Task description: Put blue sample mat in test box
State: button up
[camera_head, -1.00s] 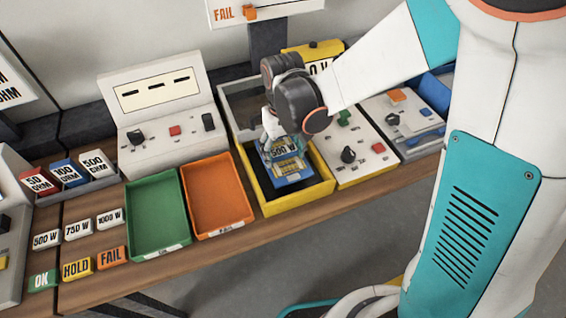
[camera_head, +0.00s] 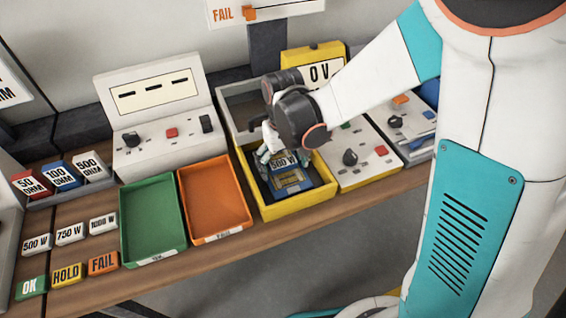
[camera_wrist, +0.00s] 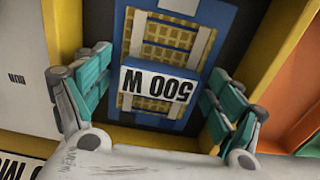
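The blue sample mat (camera_head: 291,181) has a yellow grid and a white 500 W label. It lies inside the yellow-rimmed test box (camera_head: 294,210), apparently flat on the dark floor. The mat also shows in the wrist view (camera_wrist: 166,47), with its label upside down. My gripper (camera_head: 284,157) is over the rear part of the mat, inside the box opening. In the wrist view my gripper's teal fingers (camera_wrist: 156,100) are spread wide on both sides of the label, with gaps to the mat. The gripper hides the back of the box.
An orange tray (camera_head: 215,196) and a green tray (camera_head: 152,220) stand left of the box. A yellow-edged control panel (camera_head: 361,155) adjoins its right side. A grey-walled meter (camera_head: 160,140) stands behind the trays. Small labelled blocks (camera_head: 67,273) sit at the left.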

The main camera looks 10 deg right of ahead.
aim_at(283, 164)
jog(key=shift+r, duration=0.1)
notch_tip(283, 164, up, 12)
jog(key=p, duration=0.4)
dwell(1.2)
